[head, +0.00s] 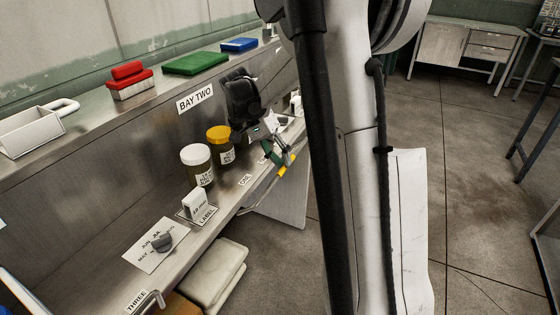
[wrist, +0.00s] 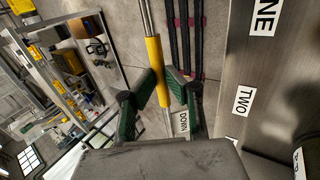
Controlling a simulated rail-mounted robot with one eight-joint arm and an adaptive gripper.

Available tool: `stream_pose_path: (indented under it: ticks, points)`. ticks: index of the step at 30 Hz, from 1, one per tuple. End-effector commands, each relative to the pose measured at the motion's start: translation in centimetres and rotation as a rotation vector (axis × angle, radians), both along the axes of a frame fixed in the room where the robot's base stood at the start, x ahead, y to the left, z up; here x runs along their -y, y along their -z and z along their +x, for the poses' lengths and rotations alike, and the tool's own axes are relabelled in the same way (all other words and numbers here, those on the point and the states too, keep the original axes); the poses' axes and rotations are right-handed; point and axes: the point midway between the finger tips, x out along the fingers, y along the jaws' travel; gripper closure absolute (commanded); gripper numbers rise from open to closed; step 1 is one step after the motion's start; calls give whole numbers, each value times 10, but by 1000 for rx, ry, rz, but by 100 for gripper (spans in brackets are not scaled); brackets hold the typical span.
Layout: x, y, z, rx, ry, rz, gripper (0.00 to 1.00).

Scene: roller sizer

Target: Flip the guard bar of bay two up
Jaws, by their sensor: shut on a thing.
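The guard bar is a thin metal rod with a yellow sleeve (wrist: 155,66). In the head view its yellow part (head: 282,170) shows at the shelf's front edge, low beside my gripper (head: 284,150). In the wrist view the green fingers of my gripper (wrist: 168,88) stand on both sides of the sleeve and are shut on it. A TWO label (wrist: 243,100) is on the shelf edge to the right of the bar. A DOWN label (wrist: 183,122) shows partly behind the right finger. My arm hides the bar's far part in the head view.
A white-lidded jar (head: 197,165) and an orange-lidded jar (head: 220,146) stand on the shelf left of my gripper. A BAY TWO sign (head: 195,98) is on the back panel. Red (head: 130,82), green (head: 196,62) and blue (head: 239,45) items lie on the ledge above. Floor in front is open.

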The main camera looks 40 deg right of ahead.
Motion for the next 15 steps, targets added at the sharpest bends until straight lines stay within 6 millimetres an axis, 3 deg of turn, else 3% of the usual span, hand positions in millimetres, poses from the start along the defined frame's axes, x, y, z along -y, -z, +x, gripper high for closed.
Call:
stream_pose_path:
  ticks: [3,4,8,15]
  points:
    - [0,0,0,1,-1,0,100]
    - [0,0,0,1,-1,0,88]
    - [0,0,0,1,-1,0,71]
    - [0,0,0,1,-1,0,71]
